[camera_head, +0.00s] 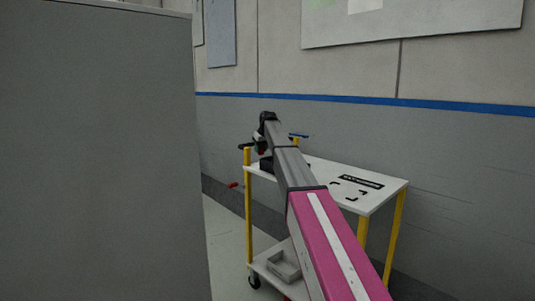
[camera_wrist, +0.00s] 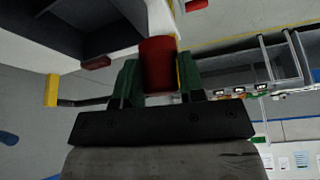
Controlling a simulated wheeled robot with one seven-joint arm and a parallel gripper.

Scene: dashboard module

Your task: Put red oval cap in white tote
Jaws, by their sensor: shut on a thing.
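My gripper (camera_wrist: 158,75) shows in the wrist view with its two green fingers on either side of a red rounded piece, the red oval cap (camera_wrist: 158,62), and is shut on it. In the head view my arm reaches over the cart, and a small red spot shows under the wrist; the fingers are too small to make out there. A pale open-topped box (camera_head: 284,266) sits on the cart's lower shelf; I cannot tell whether it is the white tote.
The white-topped cart (camera_head: 379,196) has yellow posts and black markings on its top. A dark object on the top is partly hidden by my arm. A large grey panel (camera_head: 100,150) fills the left. A small red thing (camera_head: 233,185) shows left of the cart. The wall stands behind.

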